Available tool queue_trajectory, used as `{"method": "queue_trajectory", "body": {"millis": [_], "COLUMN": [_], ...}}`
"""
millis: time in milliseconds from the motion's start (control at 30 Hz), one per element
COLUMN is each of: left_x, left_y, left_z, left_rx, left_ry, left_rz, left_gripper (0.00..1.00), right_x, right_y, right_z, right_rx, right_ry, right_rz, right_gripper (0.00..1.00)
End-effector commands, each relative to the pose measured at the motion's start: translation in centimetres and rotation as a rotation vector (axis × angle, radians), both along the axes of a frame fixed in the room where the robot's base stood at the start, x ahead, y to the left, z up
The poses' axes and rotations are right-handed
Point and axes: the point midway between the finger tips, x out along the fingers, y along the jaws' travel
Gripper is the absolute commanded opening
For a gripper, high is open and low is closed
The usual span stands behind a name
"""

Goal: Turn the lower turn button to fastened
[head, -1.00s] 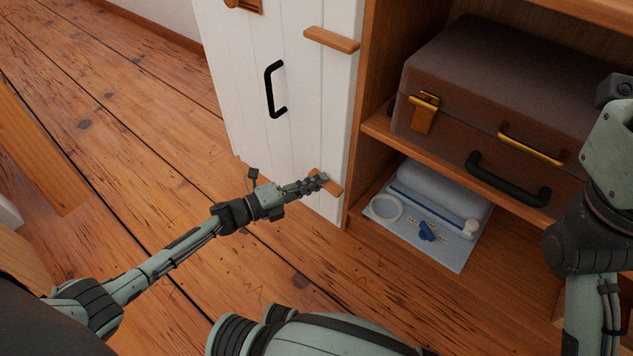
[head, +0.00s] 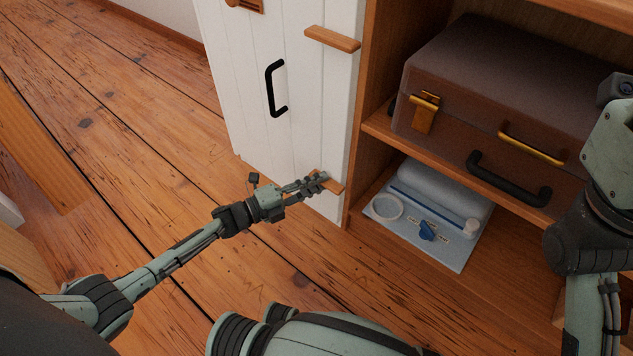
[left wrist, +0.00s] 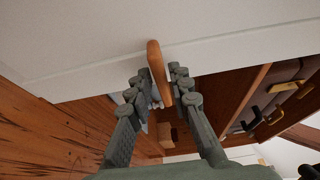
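The lower turn button (head: 329,181) is a small wooden bar low on the white door (head: 312,100), near its right edge. My left gripper's fingers partly hide it in the head view. In the left wrist view the button (left wrist: 158,72) stands between the two fingers of my left gripper (left wrist: 163,92). The fingers are spread, with a visible gap on the left side of the button; the right finger is close to it, and contact is unclear. The left gripper (head: 318,183) also shows in the head view. My right arm shows at the right, but its gripper is out of frame.
An upper wooden turn button (head: 332,39) and a black handle (head: 274,88) are on the door. The open shelf at right holds a brown suitcase (head: 480,95) above a blue sheet (head: 405,232) with small items.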

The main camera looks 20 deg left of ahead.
Motion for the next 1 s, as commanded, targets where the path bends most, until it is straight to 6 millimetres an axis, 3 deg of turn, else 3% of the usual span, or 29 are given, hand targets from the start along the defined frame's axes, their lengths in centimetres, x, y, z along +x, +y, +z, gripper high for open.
{"method": "queue_trajectory", "body": {"millis": [467, 1000], "left_x": [-0.6, -8.0], "left_y": [0.7, 7.4], "left_z": [0.0, 0.0], "left_rx": [0.002, 0.001], "left_ry": [-0.001, 0.001], "left_rz": [0.002, 0.002], "left_gripper": [0.32, 0.32], "right_x": [-0.1, 0.0], "right_y": [0.0, 0.0], "right_z": [0.0, 0.0], "right_rx": [0.002, 0.001], "right_ry": [-0.001, 0.000], "right_rz": [0.001, 0.000], "right_gripper": [0.40, 0.40]}}
